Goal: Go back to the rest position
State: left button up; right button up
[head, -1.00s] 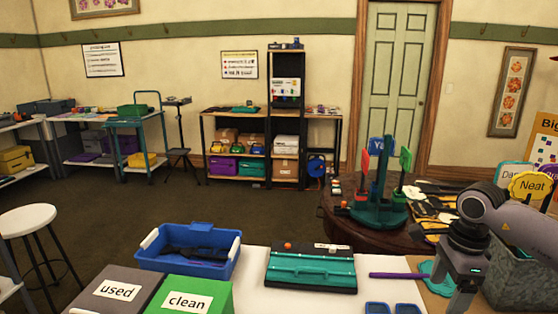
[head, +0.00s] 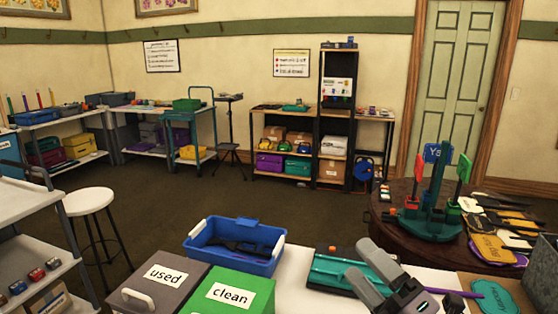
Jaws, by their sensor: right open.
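My right gripper (head: 362,262) is at the bottom of the head view, right of centre. Its two grey fingers are spread apart, point up and left, and hold nothing. It appears in front of the teal case (head: 325,272) on the white-topped table (head: 290,290) and hides the case's right part. I cannot tell its height above the table. My left gripper is not in view.
A blue bin (head: 210,254) with dark items, a grey "used" box (head: 140,297) and a green "clean" box (head: 246,300) stand left of the gripper. A round wooden table (head: 392,222) holds a teal sign stand (head: 428,215). Open floor lies behind.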

jog(key=s+d+f+m+g+h, duration=0.25)
jog(key=d+f+m+h, duration=0.35)
jog(key=m, duration=0.3)
jog(key=s+d+f+m+g+h, duration=0.1)
jog(key=s+d+f+m+h, duration=0.25)
jog(key=f+m+h, duration=0.45)
jog(key=s+f+m+g+y, duration=0.1)
jog(key=s+f+m+g, duration=0.35)
jog(key=s, duration=0.45)
jog(key=s+f+m+g+y, duration=0.25)
jog(key=s+f+g, duration=0.35)
jog(key=s, duration=0.3)
jog(key=w+a+f+t+b, duration=0.1)
jog(key=w+f+t+b, duration=0.1)
jog(key=f, duration=0.4)
jog(key=w+a+f+t+y+b, duration=0.1)
jog(key=w+f+t+b, duration=0.1)
jog(key=w+f+t, duration=0.2)
jog(key=shift+a+f+t, duration=0.3)
jog(key=shift+a+f, duration=0.1)
jog(key=shift+f, duration=1.25)
jog(key=shift+w, duration=0.15)
